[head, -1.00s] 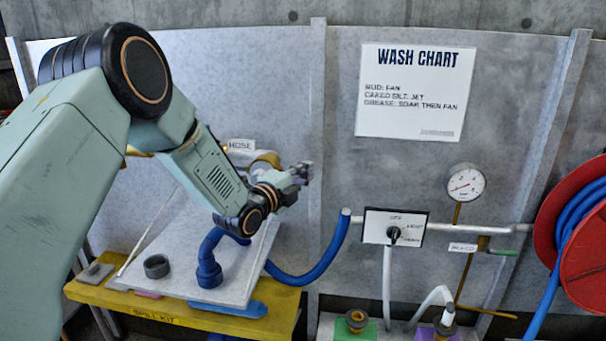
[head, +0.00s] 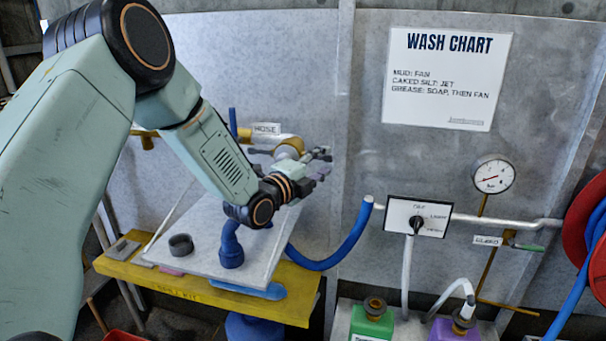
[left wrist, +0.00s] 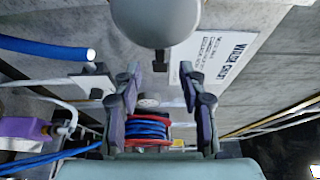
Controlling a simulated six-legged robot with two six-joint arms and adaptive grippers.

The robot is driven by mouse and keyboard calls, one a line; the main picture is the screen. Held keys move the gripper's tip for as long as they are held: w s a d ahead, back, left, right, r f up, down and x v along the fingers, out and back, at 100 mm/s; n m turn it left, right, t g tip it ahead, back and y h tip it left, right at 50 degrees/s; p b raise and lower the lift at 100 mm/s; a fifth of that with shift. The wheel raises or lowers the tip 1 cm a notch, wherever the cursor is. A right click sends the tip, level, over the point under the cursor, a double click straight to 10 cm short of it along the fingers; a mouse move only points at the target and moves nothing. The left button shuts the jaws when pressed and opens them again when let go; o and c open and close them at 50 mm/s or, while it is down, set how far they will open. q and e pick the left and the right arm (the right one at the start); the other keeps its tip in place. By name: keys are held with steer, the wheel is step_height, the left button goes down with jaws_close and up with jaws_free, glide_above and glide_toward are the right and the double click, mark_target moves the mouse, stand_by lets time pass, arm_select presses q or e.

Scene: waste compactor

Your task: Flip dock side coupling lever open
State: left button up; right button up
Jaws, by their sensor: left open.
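The dock coupling (head: 291,146) is a pale, rounded fitting on a yellow pipe below the HOSE label, partly hidden behind my left arm. A small dark bar (head: 261,152) at its left may be a lever; I cannot tell which side it belongs to. My left gripper (head: 321,164) is open and empty, just right of the coupling. In the left wrist view, the open fingers (left wrist: 162,92) spread below a large grey rounded body (left wrist: 155,18) with a short dark tab (left wrist: 160,61). The tab sits near the fingertips, not between closed pads. My right gripper is not in view.
A selector box (head: 418,217), gauge (head: 493,176) and red hose reel (head: 585,215) stand right. Green (head: 371,325) and purple (head: 455,331) bottles sit low.

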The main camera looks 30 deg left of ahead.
arm_select(q)
steer(key=s+a, duration=0.1)
steer(key=s, duration=0.7)
steer(key=shift+s+a, duration=0.2)
steer(key=shift+s, duration=0.1)
steer(key=shift+r, duration=0.1)
steer(key=shift+w, duration=0.1)
steer(key=s+d+f+n+g+b, duration=0.2)
steer(key=s+f+n+g, duration=0.15)
steer(key=f+n, duration=0.35)
steer(key=s+d+f+n+g+y+b, duration=0.1)
steer(key=s+d+f+n+g, duration=0.3)
steer(key=f, duration=0.6)
steer(key=s+f+n+g+b, duration=0.2)
steer(key=s+f+n, duration=0.3)
steer(key=f+n, duration=0.25)
steer(key=s+d+f+n+g+y+b, duration=0.1)
steer(key=s+d+f+g+b, duration=0.2)
steer(key=s+f, duration=2)
steer(key=s+g+b, duration=0.4)
steer(key=g+b, duration=0.1)
steer(key=shift+f+n+y, duration=0.25)
steer(key=shift+n+y, duration=0.1)
steer(key=shift+y, duration=0.05)
